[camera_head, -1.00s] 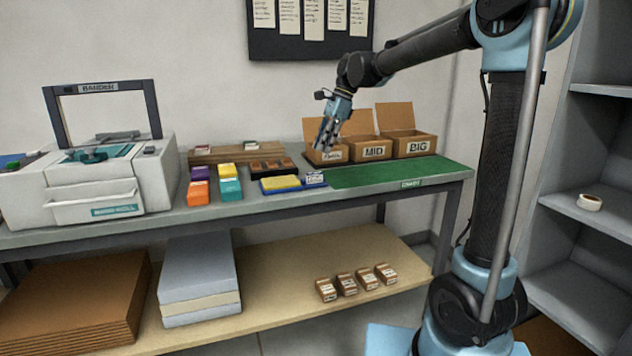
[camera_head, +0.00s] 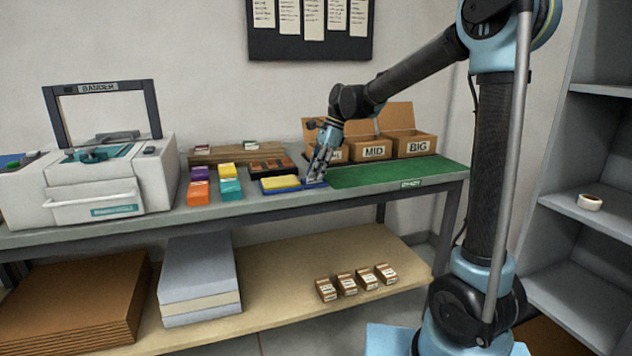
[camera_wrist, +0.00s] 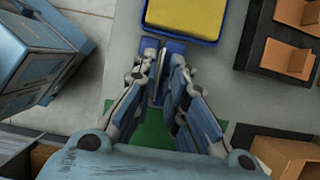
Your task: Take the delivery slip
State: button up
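My gripper (camera_head: 317,181) is down at the bench, at the right end of the blue tray with the yellow pad (camera_head: 281,183). In the wrist view its two fingers (camera_wrist: 163,68) point at a small blue holder (camera_wrist: 150,46) beside that tray. The fingertips stand a little apart, with a thin pale edge between them that looks like the delivery slip (camera_wrist: 160,76) seen edge-on. I cannot tell whether either finger touches it. In the head view the gripper hides the slip and most of its holder.
A green mat (camera_head: 400,172) lies to the right. Open cardboard boxes marked MID (camera_head: 371,151) and BIG (camera_head: 416,146) stand behind it. Coloured boxes (camera_head: 230,188) and a brown tray (camera_head: 268,166) are to the left, then a white machine (camera_head: 95,180).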

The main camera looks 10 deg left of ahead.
grip_shut()
